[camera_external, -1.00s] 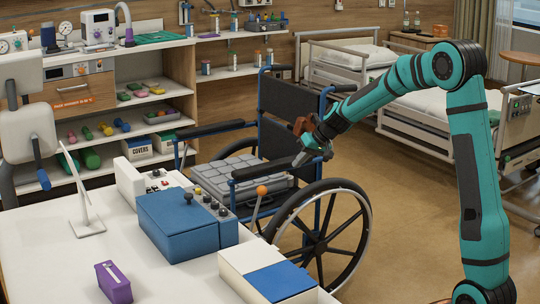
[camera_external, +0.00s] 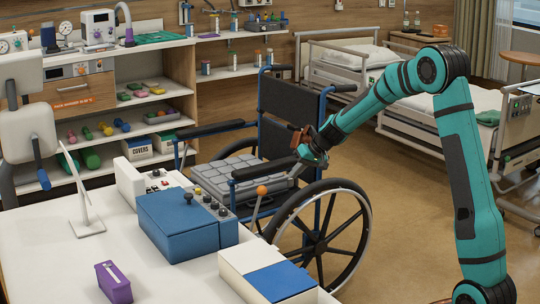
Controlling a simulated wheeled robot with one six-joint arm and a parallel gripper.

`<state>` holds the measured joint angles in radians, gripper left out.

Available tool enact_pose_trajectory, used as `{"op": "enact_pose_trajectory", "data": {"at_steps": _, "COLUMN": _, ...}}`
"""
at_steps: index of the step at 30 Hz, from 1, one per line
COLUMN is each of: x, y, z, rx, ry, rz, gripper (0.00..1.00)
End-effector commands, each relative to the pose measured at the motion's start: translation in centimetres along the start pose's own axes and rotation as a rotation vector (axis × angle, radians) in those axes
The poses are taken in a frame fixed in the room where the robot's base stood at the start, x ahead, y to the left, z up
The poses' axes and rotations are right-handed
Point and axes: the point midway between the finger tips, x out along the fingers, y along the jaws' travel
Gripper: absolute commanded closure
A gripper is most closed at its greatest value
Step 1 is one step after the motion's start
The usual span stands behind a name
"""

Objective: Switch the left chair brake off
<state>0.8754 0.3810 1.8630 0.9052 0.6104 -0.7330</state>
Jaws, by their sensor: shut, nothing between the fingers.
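The wheelchair (camera_external: 287,103) has a blue frame and black backrest and stands in the middle of the external view, behind the white table. A brake lever with an orange knob (camera_external: 262,190) rises beside its near large wheel (camera_external: 320,235), tilted a little to the right at the top. My gripper (camera_external: 304,160) is shut and empty. It points down to the left by the near armrest, above and to the right of the orange knob and apart from it. The lever's lower end is hidden behind the table items.
A white table (camera_external: 165,275) in front holds a blue box (camera_external: 180,230), a purple carton (camera_external: 114,282) and a white-and-blue box (camera_external: 270,275). Shelves (camera_external: 155,98) stand at the back left. A bed (camera_external: 400,90) is behind my arm. The floor at right is clear.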

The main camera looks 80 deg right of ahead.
Motion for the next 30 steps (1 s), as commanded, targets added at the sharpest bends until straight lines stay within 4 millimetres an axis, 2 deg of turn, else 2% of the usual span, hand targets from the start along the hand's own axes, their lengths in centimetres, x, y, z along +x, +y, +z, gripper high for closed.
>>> {"op": "enact_pose_trajectory", "data": {"at_steps": 3, "x": 2.3, "y": 0.0, "z": 0.1, "rx": 0.001, "ry": -0.002, "rz": 0.0, "gripper": 1.0}}
{"op": "enact_pose_trajectory", "data": {"at_steps": 11, "x": 6.8, "y": 0.0, "z": 0.1, "rx": 0.0, "ry": -0.003, "rz": 0.0, "gripper": 1.0}}
{"op": "enact_pose_trajectory", "data": {"at_steps": 12, "x": 6.8, "y": -0.9, "z": 0.0, "rx": -0.003, "ry": -0.001, "rz": -0.001, "gripper": 1.0}}
{"op": "enact_pose_trajectory", "data": {"at_steps": 18, "x": 7.7, "y": -2.9, "z": -0.1, "rx": -0.001, "ry": 0.0, "rz": 0.0, "gripper": 1.0}}
{"op": "enact_pose_trajectory", "data": {"at_steps": 30, "x": 8.0, "y": -3.6, "z": -0.1, "rx": 0.001, "ry": 0.0, "rz": 0.001, "gripper": 1.0}}
